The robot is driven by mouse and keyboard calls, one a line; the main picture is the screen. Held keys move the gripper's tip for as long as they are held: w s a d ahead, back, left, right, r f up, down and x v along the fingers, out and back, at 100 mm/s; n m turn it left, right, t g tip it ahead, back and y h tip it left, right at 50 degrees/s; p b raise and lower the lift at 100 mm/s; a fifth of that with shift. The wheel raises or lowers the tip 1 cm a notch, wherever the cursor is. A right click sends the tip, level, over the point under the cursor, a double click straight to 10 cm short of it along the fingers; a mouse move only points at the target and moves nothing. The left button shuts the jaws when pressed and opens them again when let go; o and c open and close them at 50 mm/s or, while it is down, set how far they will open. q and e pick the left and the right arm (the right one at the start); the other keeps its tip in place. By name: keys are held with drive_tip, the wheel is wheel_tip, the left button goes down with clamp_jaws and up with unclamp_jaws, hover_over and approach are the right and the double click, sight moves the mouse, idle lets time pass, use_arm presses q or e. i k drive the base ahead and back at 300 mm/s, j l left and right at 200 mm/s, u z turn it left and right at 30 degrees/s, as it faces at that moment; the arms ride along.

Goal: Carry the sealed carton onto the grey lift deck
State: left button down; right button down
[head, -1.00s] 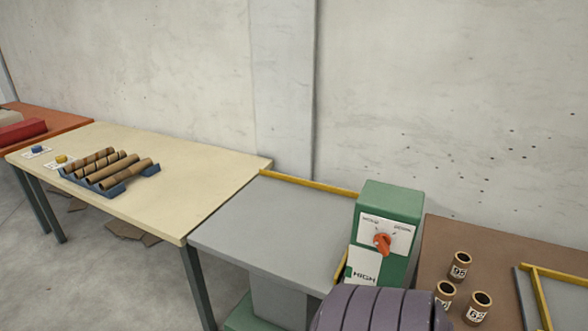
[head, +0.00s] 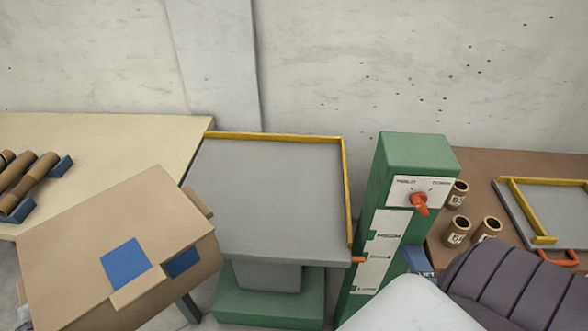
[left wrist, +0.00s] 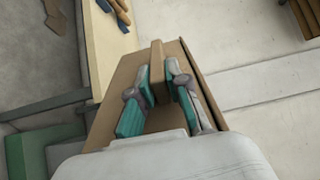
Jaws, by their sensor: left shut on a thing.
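The brown carton (head: 120,245) with blue patches is at the lower left of the head view, tilted and held up in front of the cream table. My left gripper (left wrist: 158,82) has its teal-padded fingers closed on a raised brown tab of the carton, seen in the left wrist view; the carton body (left wrist: 115,95) lies beyond the fingers. The grey lift deck (head: 270,190) is right of the carton, bare, with yellow rails along its back and right edges. The carton is apart from the deck's middle; its right side is near the deck's left edge. My right gripper is out of view.
A green control column (head: 410,150) with an orange knob (head: 419,202) stands right of the deck. The cream table (head: 100,145) holds brown tubes (head: 25,180) at left. A brown table (head: 510,170) at right has several small cores and a yellow-railed grey tray (head: 555,215).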

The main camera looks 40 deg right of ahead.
sight(240, 186)
drive_tip(key=i+l+z, duration=0.15)
drive_tip(key=i, duration=0.2)
drive_tip(key=i+l+z, duration=0.2)
drive_tip(key=i, duration=0.15)
drive_tip(key=i+l+u, duration=0.1)
drive_tip(key=i+l, duration=0.1)
